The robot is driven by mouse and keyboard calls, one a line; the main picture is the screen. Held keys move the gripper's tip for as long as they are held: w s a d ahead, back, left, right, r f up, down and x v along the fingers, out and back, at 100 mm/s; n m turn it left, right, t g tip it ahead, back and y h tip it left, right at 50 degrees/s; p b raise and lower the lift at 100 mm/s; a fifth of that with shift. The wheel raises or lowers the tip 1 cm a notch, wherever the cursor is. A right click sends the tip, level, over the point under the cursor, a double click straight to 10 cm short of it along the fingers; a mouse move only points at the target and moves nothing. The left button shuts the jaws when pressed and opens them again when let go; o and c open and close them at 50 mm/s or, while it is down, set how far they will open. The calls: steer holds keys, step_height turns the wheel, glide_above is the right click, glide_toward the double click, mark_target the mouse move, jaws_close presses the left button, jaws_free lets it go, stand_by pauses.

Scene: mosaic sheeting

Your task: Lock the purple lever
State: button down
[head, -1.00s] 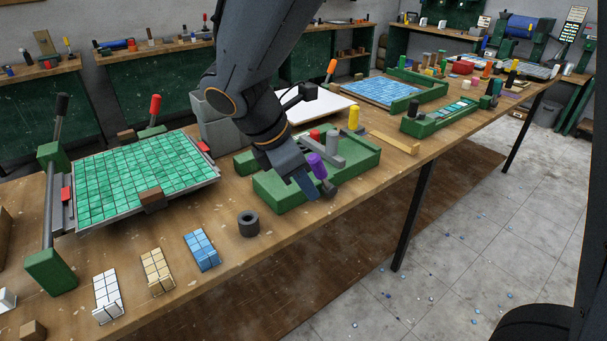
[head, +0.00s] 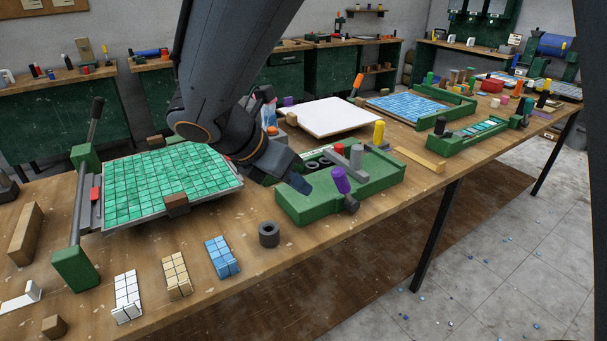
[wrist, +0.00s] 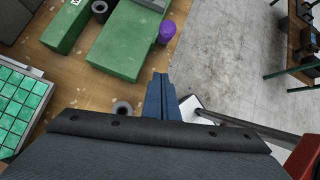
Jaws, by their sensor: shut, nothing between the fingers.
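The purple lever (head: 340,179) is a purple cylindrical knob on a short dark stem at the front right of a green fixture (head: 298,208). It leans toward the upper left in the head view. In the wrist view its purple knob (wrist: 167,31) shows beside the green block, beyond my fingertips. My gripper (head: 299,184) is shut and empty, left of the lever and apart from it, over the left part of the fixture. In the wrist view my shut fingers (wrist: 159,86) point toward the fixture and do not touch the knob.
A grey post (head: 356,157), a red knob (head: 339,149) and a yellow knob (head: 379,132) stand close behind the lever. A dark ring (head: 269,234) lies in front on the bench. A green-tiled tray (head: 140,190) is at left.

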mark_target(345, 191)
steer(key=w+d+f+p, duration=0.2)
steer(key=w+d+f, duration=0.2)
steer(key=w+d, duration=0.1)
steer(key=shift+w+d, duration=0.4)
steer(key=shift+d, duration=0.1)
steer(key=shift+p, duration=0.3)
